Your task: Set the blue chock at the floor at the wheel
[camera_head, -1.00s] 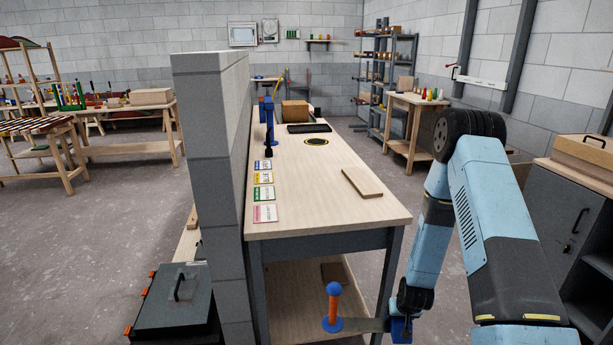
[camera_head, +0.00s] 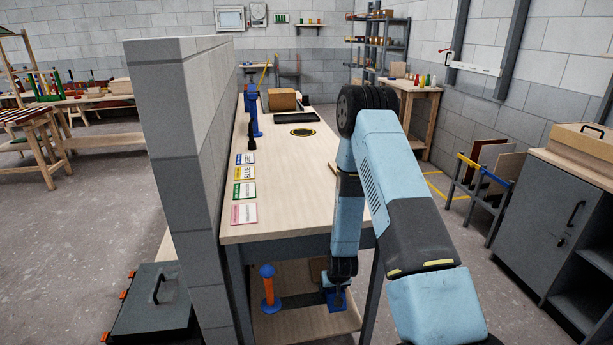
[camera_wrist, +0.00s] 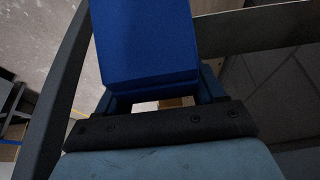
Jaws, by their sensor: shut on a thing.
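The blue chock (camera_wrist: 148,45) fills the upper middle of the wrist view, between the two fingers of my gripper (camera_wrist: 160,92), which are shut on it. In the head view the blue piece (camera_head: 337,300) is small and low, at the end of my gripper (camera_head: 341,284), in front of the workbench's lower shelf. An orange post (camera_head: 268,290) with a blue ball top stands left of it; a dark flat bar spans between them. Whether the chock touches anything below cannot be told. I cannot make out the wheel in either view.
The workbench (camera_head: 290,222) stands ahead, with a grey block wall (camera_head: 165,130) along its left side. A dark case (camera_head: 150,305) lies on the floor at left. A grey cabinet (camera_head: 545,215) and a panel rack (camera_head: 480,175) stand at right. Floor shows between bench and cabinet.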

